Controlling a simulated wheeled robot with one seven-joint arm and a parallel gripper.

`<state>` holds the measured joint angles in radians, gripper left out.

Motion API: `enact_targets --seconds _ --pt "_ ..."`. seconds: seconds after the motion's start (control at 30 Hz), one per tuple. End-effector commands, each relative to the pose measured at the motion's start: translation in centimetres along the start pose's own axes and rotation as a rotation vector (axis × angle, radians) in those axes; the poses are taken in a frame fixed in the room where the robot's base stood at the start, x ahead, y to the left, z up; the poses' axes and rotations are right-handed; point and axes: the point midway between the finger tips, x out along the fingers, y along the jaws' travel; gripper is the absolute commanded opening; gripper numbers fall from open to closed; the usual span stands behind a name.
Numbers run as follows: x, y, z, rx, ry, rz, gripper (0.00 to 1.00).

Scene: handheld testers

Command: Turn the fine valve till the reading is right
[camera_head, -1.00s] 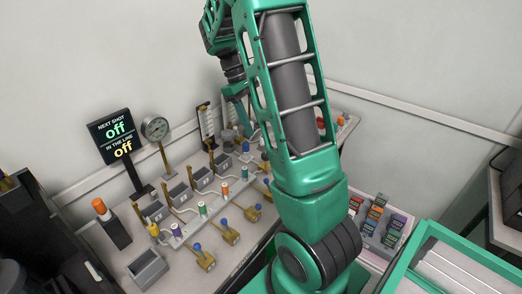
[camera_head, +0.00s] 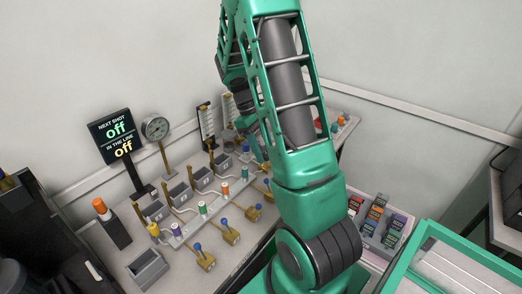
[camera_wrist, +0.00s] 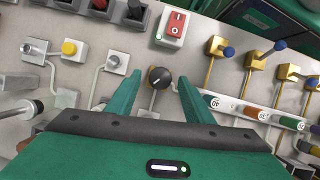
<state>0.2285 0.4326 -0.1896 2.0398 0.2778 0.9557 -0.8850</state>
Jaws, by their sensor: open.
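A black round knob with a pointer line (camera_wrist: 160,77), which looks like the fine valve, sits on a brass stem in the wrist view. My gripper (camera_wrist: 158,84) is open, with one green finger on each side of the knob and gaps between. I cannot tell how deep the fingers reach. In the head view my gripper is mostly hidden behind my arm, low over the bench. The black display (camera_head: 117,137) reads "next shot off" and "in the line off". A round dial gauge (camera_head: 155,128) stands beside it; its needle is too small to read.
A red rocker switch (camera_wrist: 175,26) and a yellow button (camera_wrist: 70,48) are near the knob. Brass valves with blue levers (camera_wrist: 219,47) stand to the right, beside a rail of coloured collars (camera_wrist: 250,113). A bin of coloured blocks (camera_head: 377,220) is at right.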

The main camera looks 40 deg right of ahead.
Motion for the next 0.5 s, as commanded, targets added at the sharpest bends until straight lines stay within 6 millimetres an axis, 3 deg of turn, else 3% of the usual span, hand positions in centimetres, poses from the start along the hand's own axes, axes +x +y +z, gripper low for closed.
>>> enact_targets --seconds 0.23,0.4,0.5 --pt "0.03 0.01 0.00 0.000 0.000 0.000 0.45" --pt "0.02 0.02 0.01 0.000 0.000 0.000 0.06" --pt "-0.03 -0.22 -0.08 0.000 0.001 0.000 0.07"
